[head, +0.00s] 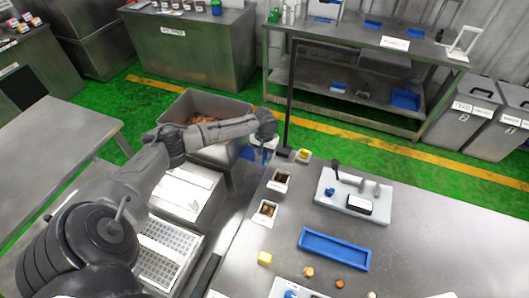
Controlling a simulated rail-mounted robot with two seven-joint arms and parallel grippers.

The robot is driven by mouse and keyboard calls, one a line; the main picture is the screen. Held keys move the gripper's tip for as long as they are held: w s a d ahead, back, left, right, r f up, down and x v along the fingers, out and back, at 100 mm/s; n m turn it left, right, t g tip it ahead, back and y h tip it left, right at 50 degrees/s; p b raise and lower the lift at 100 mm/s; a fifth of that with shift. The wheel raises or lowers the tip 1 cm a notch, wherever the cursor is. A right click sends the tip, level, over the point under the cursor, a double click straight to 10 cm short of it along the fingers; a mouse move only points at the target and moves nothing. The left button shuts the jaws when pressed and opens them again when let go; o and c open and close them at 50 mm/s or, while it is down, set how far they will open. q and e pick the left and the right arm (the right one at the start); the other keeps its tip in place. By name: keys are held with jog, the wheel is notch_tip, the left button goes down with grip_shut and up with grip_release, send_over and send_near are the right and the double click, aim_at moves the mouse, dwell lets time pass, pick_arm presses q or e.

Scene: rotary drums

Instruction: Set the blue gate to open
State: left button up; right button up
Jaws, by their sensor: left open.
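My left arm reaches from the lower left across the grey bin, and its wrist ends beside the black upright post. My left gripper (264,141) points down there; it is small and its fingers are hard to make out. A blue part (248,153), which may be the blue gate, shows just below and left of the wrist, at the table's far left corner. The gripper is close to it; I cannot tell whether they touch. The arm hides part of it, so its position is unclear. My right gripper is out of view.
A grey bin (186,104) with brown contents stands behind the arm. The black post (290,95) rises close to the gripper. The table's right side is mostly clear.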

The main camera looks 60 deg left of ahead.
pick_arm(q)
jog(key=shift+f, duration=0.1)
grip_shut()
dwell(0.5)
